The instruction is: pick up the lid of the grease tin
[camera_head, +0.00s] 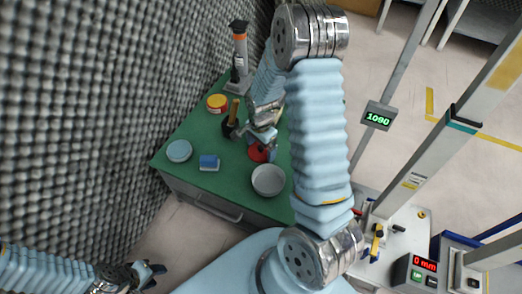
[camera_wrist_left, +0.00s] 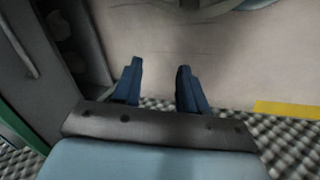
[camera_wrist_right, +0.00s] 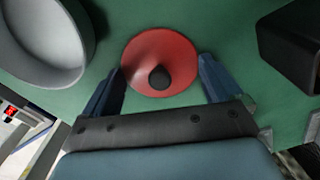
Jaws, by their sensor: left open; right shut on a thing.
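A round red lid (camera_head: 258,153) with a black knob is at the green table, between a grey bowl and a dark holder. In the right wrist view the lid (camera_wrist_right: 160,52) lies between the two blue fingers of my right gripper (camera_wrist_right: 160,68), one at each side of its rim. My right gripper (camera_head: 265,143) is shut on the lid. I cannot tell whether a tin body is under it or whether it is lifted. My left gripper (camera_head: 157,274) is open and empty, low at the left, away from the table. Its spread fingers (camera_wrist_left: 158,85) show floor between them.
The green table (camera_head: 200,128) also bears a grey bowl (camera_head: 268,181), a blue block (camera_head: 208,163), a pale blue disc (camera_head: 179,151), a yellow-and-red tin (camera_head: 217,103) and a dark holder (camera_head: 229,128). A foam wall (camera_head: 90,110) stands at the left.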

